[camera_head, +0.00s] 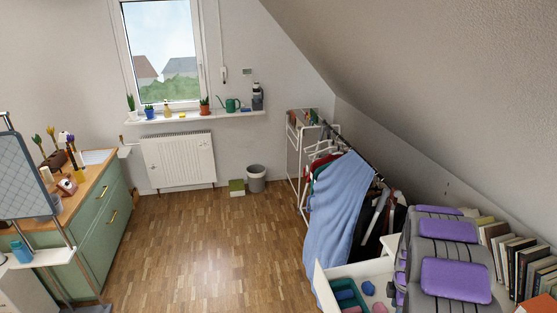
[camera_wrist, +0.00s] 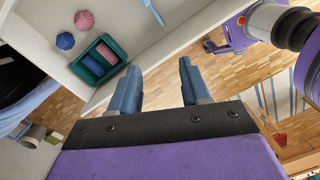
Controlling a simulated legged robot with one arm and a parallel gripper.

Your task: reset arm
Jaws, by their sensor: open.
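My gripper (camera_wrist: 160,85) is open, with two blue-grey fingers apart and nothing between them in the wrist view. In the head view my folded purple and grey arm is at the lower right, and the gripper itself cannot be made out. The open white drawer (camera_head: 323,287) is at the bottom, left of my arm; its floor (camera_wrist: 140,32) also shows beyond the fingers in the wrist view. A pink ball (camera_wrist: 84,20) and a blue ball (camera_wrist: 65,41) lie beside the tray.
Books (camera_head: 520,265) line the right side under the sloped wall. A green cabinet (camera_head: 100,230) is at the left, and a bin (camera_head: 256,179) is at the back. The wooden floor (camera_head: 215,240) between is clear.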

